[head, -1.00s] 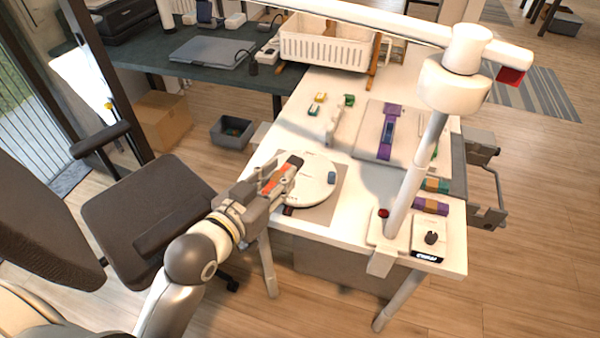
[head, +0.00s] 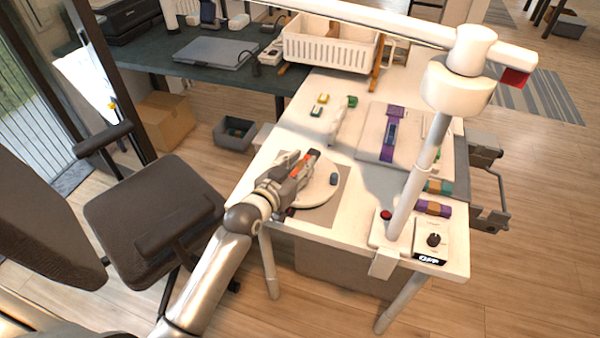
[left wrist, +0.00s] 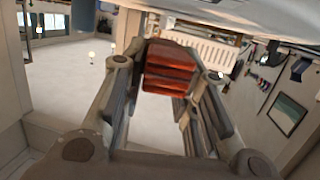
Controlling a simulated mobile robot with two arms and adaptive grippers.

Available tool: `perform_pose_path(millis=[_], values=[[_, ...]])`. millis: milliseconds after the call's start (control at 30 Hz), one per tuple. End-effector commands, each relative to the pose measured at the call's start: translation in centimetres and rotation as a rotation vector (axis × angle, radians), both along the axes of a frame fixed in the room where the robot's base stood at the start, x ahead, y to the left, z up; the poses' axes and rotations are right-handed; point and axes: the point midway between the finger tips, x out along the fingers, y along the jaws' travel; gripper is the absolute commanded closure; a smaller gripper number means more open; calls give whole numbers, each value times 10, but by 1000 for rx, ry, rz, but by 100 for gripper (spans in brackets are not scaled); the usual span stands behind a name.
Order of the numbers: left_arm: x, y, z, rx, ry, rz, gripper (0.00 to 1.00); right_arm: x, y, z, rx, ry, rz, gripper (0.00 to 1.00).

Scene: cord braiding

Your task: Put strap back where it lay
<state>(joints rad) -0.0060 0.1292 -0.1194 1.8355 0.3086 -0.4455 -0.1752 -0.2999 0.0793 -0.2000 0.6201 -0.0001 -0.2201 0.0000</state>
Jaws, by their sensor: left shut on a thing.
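My left gripper (head: 303,167) is shut on a red-orange strap piece with a dark end (head: 313,156), over the round white disc (head: 322,188) on the white table. In the left wrist view the red-orange strap (left wrist: 170,68) shows between the fingertips as a ridged block. I cannot tell whether it touches the disc. A purple strap with a dark blue middle (head: 390,133) lies on the pale board behind to the right. Rolled straps, one green and brown (head: 438,187) and one purple and brown (head: 432,208), lie at the table's right side. My right gripper is not in view.
A white lamp-like post (head: 415,185) rises from the table's right front, beside a box with a black knob (head: 433,240). A white basket (head: 330,50) stands at the back. Small clips lie at the back left.

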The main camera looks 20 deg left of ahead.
Motion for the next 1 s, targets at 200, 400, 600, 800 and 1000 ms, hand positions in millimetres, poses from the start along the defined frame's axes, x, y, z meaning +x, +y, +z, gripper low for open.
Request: perform_pose_path(millis=[200,400,600,800,1000], values=[[-2,0,-21,1,3,-1,100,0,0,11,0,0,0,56],[-2,0,-23,1,1,0,100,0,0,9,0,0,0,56],[-2,0,-25,1,2,0,65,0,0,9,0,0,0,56],[-2,0,-25,2,3,0,51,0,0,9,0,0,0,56],[-2,0,-25,2,3,0,51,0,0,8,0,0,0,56]])
